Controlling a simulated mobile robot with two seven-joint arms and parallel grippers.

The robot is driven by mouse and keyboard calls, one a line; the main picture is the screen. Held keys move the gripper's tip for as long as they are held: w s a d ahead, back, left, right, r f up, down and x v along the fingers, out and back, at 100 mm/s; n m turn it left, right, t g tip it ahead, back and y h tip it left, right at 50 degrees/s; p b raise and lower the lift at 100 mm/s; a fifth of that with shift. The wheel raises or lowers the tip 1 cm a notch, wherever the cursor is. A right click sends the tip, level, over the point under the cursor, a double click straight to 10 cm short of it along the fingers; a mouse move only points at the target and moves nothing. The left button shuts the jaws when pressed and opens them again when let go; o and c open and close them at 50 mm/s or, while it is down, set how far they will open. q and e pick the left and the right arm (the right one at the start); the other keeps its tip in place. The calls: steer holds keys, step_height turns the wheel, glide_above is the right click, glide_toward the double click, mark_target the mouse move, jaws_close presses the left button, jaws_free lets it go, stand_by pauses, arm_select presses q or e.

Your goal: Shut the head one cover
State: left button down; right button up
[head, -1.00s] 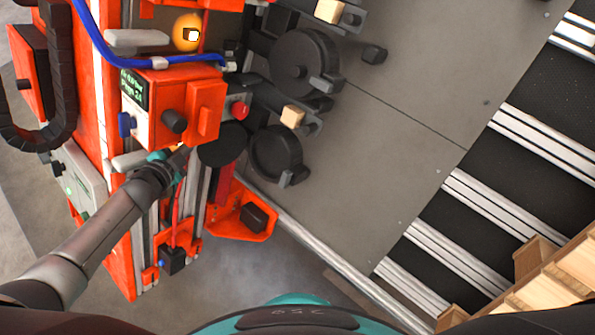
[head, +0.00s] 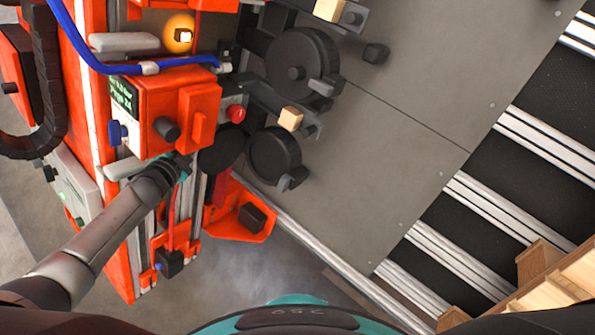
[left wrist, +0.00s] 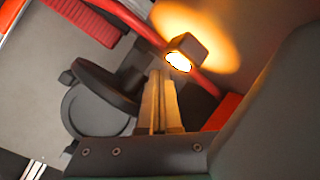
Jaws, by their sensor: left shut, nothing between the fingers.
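A black round cover (head: 222,147) stands swung open beside the lower black round head (head: 274,155) in the head view. In the left wrist view the cover (left wrist: 106,88) is tilted up off the round housing (left wrist: 92,112), whose face is partly uncovered. My left gripper (left wrist: 158,100) is shut and empty, its two tan fingers together, close to the cover's right side. I cannot tell whether they touch it. In the head view its fingertips are hidden behind the orange control box (head: 172,115). My right gripper is not in view.
A lit amber lamp (left wrist: 178,61) and a red cable (left wrist: 140,25) are close to the fingers. A second black head (head: 298,63) sits above, its round face closed. An orange bracket (head: 236,215) juts out below.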

mark_target(215, 149)
arm_select(q)
steer(key=shift+s+d+r+p, duration=0.15)
steer(key=shift+s+d+p, duration=1)
steer(key=shift+s+d, duration=1)
steer(key=shift+s+a, duration=0.1)
steer(key=shift+a, duration=0.05)
steer(key=shift+s+d, duration=0.55)
steer(key=shift+d, duration=0.35)
steer(key=shift+s+d, duration=0.5)
steer(key=shift+d, duration=0.35)
steer(key=shift+s+d+f, duration=0.15)
steer(key=shift+d+f, duration=0.05)
steer(key=shift+d, duration=0.45)
steer(key=shift+s+d+f, duration=0.15)
steer(key=shift+s+d, duration=0.05)
steer(key=shift+d, duration=0.4)
steer(key=shift+s+d+f, duration=0.15)
steer(key=shift+d+f, duration=0.05)
steer(key=shift+d, duration=0.45)
